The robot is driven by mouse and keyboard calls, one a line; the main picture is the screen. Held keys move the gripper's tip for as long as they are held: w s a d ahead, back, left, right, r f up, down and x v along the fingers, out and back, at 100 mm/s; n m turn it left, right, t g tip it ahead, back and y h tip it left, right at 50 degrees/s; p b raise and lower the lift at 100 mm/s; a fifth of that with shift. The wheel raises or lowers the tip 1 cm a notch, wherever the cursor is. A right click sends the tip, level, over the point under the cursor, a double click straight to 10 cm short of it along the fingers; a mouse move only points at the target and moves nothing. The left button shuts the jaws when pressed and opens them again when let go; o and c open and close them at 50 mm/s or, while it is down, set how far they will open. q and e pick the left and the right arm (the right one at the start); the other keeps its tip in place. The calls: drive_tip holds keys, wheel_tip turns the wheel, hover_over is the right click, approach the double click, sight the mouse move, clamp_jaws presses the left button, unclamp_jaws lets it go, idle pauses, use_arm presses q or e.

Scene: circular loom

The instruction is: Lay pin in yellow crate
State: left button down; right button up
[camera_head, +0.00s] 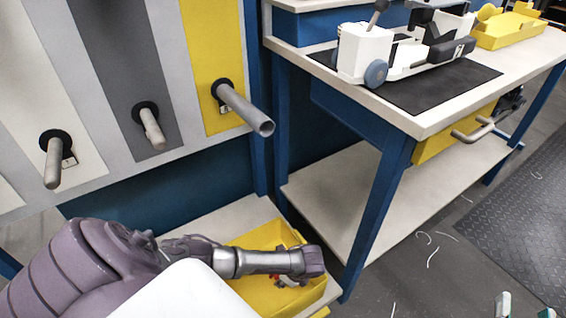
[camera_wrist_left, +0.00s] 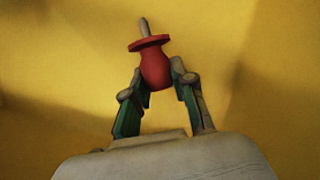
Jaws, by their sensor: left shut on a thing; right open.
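The yellow crate (camera_head: 262,238) stands on a low pale shelf at the bottom centre of the head view. My left arm reaches over it, and the left gripper (camera_head: 285,281) points down inside the crate's outline, mostly hidden by the wrist. In the left wrist view the left gripper (camera_wrist_left: 157,74) is shut on a red pin (camera_wrist_left: 153,64) with a wide flange and a thin grey tip. Yellow crate surface fills the background there. I cannot tell whether the pin touches the crate. My right gripper (camera_head: 525,307) is open and empty at the bottom right edge, only its fingertips showing.
A workbench (camera_head: 425,122) with blue legs stands right of the crate, bearing a white machine (camera_head: 364,52) and a yellow tray (camera_head: 508,31). A panel with grey pegs (camera_head: 245,108) stands behind at left. Pale scraps lie on the floor.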

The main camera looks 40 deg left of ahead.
use_arm(q)
drive_tip(key=shift+f, duration=0.1)
use_arm(e)
drive_tip(key=shift+r, duration=0.25)
use_arm(q)
drive_tip(key=shift+f+b, duration=0.25)
drive_tip(key=shift+b, duration=0.05)
drive_tip(key=shift+s+f, duration=0.1)
drive_tip(key=shift+f, duration=0.05)
use_arm(e)
drive_tip(key=shift+s+r+t+y, duration=0.25)
drive_tip(key=shift+r+t+y, duration=0.05)
drive_tip(key=shift+r+t, duration=0.8)
use_arm(q)
drive_tip(key=shift+f, duration=0.1)
use_arm(e)
drive_tip(key=shift+s+r, duration=0.1)
drive_tip(key=shift+r, duration=0.15)
